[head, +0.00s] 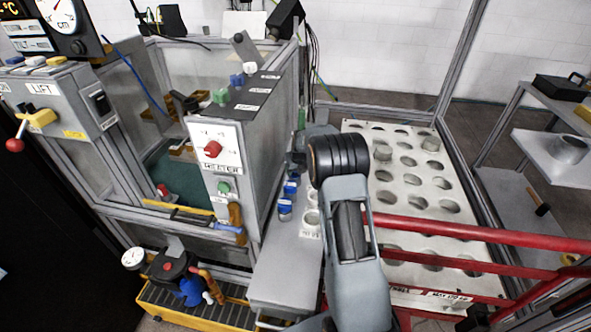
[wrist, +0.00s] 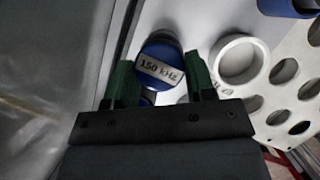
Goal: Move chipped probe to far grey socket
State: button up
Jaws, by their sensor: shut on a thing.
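A blue probe (wrist: 160,48) with a white "150 kHz" label sits between the green fingers of my gripper (wrist: 160,75) in the wrist view. The fingers are shut on it; I cannot tell whether it is chipped. A pale grey ring-shaped socket (wrist: 238,60) lies just right of the gripper, apart from it, and looks empty. In the head view, blue probes (head: 287,200) stand on a narrow grey bench left of my arm, with pale ring sockets (head: 312,218) beside them. My arm hides part of this row and most of the gripper.
A white plate with rows of round holes (head: 420,205) lies right of my arm. Red rails (head: 470,232) cross in front of it. A grey control cabinet (head: 245,150) with a red knob stands close on the left. Another blue object (wrist: 285,6) shows at the wrist view's top right.

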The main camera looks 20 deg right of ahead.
jog(key=o, duration=0.9)
jog(key=shift+f, duration=0.1)
jog(key=shift+o, duration=0.2)
jog(key=p+v, duration=0.1)
jog(key=v, duration=1.1)
